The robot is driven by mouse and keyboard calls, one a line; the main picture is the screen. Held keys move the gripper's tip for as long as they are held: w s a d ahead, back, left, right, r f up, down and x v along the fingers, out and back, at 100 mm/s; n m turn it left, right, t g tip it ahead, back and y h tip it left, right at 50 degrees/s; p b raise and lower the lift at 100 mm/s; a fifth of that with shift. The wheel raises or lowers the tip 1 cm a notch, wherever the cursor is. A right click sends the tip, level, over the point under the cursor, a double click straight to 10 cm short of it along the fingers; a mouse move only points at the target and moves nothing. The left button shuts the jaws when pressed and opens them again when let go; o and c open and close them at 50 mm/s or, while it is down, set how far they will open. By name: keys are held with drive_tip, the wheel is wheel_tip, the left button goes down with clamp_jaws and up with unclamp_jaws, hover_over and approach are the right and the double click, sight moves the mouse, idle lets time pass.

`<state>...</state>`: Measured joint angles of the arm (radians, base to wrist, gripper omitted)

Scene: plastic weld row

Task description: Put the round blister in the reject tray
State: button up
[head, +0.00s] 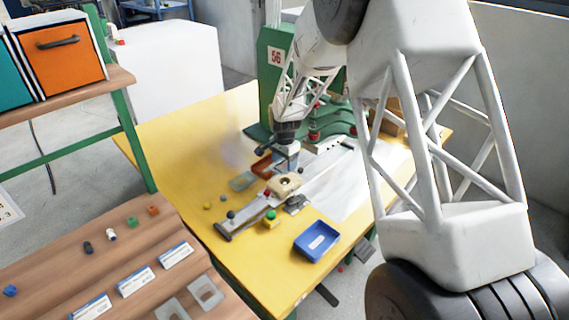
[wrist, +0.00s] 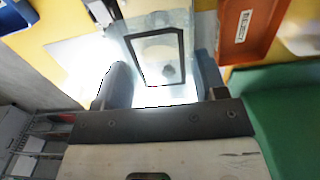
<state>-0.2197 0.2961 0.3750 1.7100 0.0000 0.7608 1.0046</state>
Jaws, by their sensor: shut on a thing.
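My gripper (wrist: 165,88) is shut on a clear, pale piece that I take to be the round blister (wrist: 156,76). A rounded outline and a dark square frame show at it, but glare blurs its edges. In the head view my gripper (head: 287,158) is above the far part of the yellow table, and the blister cannot be made out there. An orange-red tray (head: 262,167) stands just left of my gripper. It shows at the upper right in the wrist view (wrist: 262,45) with a white label, and I take it for the reject tray.
A beige block (head: 285,184) sits on a metal rail in front of my gripper. A blue tray (head: 316,240) stands near the table's front edge. The green press (head: 272,75) rises behind. A grey-green flat piece (head: 243,181) lies left of the rail.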

sight(268, 158)
drive_tip(key=shift+r, duration=2.1)
drive_tip(key=shift+w, duration=0.1)
drive_tip(key=w+a+f, duration=0.1)
drive_tip(key=w+a, duration=0.2)
drive_tip(key=w, duration=0.3)
drive_tip(key=w+a+f, duration=0.1)
drive_tip(key=w+a, duration=0.2)
drive_tip(key=w, duration=0.4)
drive_tip(key=shift+a+f+n, duration=0.3)
drive_tip(key=shift+f+n, duration=0.05)
drive_tip(key=shift+n, duration=0.05)
drive_tip(key=shift+f, duration=3.1)
drive_tip(key=shift+f, duration=1.85)
